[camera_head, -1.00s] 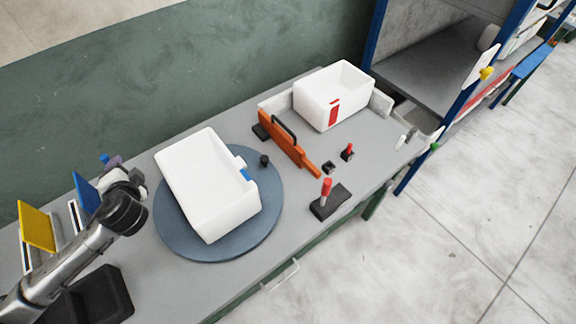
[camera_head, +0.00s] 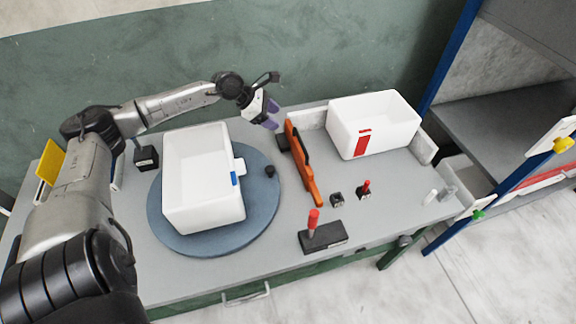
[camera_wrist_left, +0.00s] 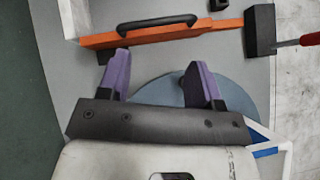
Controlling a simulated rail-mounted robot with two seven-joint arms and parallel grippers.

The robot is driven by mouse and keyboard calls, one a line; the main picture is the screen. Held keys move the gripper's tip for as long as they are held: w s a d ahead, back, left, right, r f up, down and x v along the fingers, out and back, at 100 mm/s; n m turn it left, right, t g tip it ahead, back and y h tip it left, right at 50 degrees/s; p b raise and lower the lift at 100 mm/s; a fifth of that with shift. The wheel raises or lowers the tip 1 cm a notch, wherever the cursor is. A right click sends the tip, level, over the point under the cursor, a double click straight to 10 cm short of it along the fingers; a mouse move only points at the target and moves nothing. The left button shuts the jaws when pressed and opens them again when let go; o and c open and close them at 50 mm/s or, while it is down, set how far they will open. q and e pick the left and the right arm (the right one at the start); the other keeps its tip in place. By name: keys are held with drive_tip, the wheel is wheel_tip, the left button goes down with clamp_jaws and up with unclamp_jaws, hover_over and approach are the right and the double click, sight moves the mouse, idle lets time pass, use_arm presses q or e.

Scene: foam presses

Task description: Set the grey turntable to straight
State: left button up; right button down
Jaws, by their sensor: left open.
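The grey turntable (camera_head: 180,237) is a round blue-grey disc on the bench. A white bin (camera_head: 178,200) with a blue tag stands on it, and a small black knob (camera_head: 270,171) sits near its right rim. My left gripper (camera_head: 268,115), with purple fingers, is open and empty above the bench, beyond the turntable's far right side and near the orange bar. In the left wrist view the gripper (camera_wrist_left: 161,75) partly covers the turntable (camera_wrist_left: 235,98). My right gripper is not seen.
An orange bar (camera_head: 298,165) with a black handle lies right of the turntable. A red-handled lever (camera_head: 313,222) on a black base stands near the front edge. A white bin with a red mark (camera_head: 345,120) stands at the back right. Blue-posted shelving (camera_head: 452,60) is further right.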

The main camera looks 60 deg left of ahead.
sight(270, 168)
use_arm(q)
drive_tip(key=s+f+m+g, duration=0.3)
drive_tip(key=s+m+g, duration=0.15)
drive_tip(key=s, duration=0.25)
drive_tip(key=shift+m+g, duration=0.35)
drive_tip(key=shift+g, duration=0.2)
drive_tip(key=x, duration=1.4)
drive_tip(key=shift+s+a+f+b, duration=0.15)
drive_tip(key=shift+s+b, duration=0.1)
drive_tip(key=shift+b, duration=0.15)
drive_tip(key=shift+c, duration=0.4)
clamp_jaws()
